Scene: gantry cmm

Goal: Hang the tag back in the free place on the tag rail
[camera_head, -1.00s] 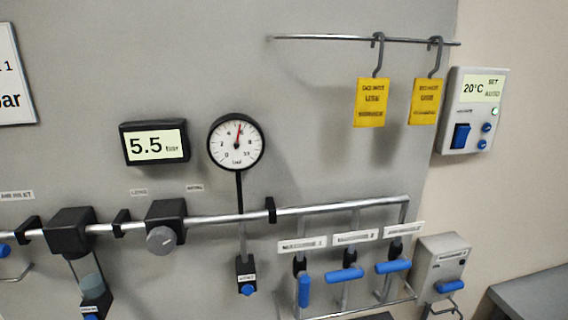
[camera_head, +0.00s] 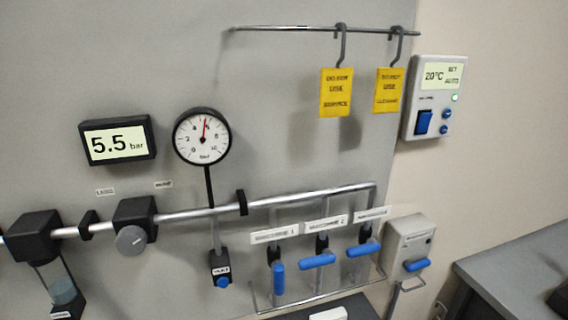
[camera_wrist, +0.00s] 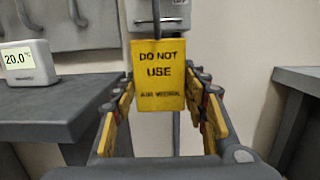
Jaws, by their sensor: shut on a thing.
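The tag rail (camera_head: 270,28) is a thin metal bar high on the grey panel in the head view. Two yellow tags hang from its right part by dark hooks, a left tag (camera_head: 336,93) and a right tag (camera_head: 389,90). The rail is bare to the left of them. In the wrist view, another yellow tag (camera_wrist: 160,85) reads "DO NOT USE", with a smaller, blurred line below. It stands upright between the fingers of my gripper (camera_wrist: 163,108), which is shut on it. Its dark shank runs up out of the frame, so the hook's top is hidden. My gripper is outside the head view.
A control box (camera_head: 433,97) is mounted right of the rail. A gauge (camera_head: 202,136), a display (camera_head: 117,140) and pipework with blue-handled valves (camera_head: 318,261) sit below. In the wrist view, a dark bench (camera_wrist: 60,105) with a small display unit (camera_wrist: 28,63) stands at left.

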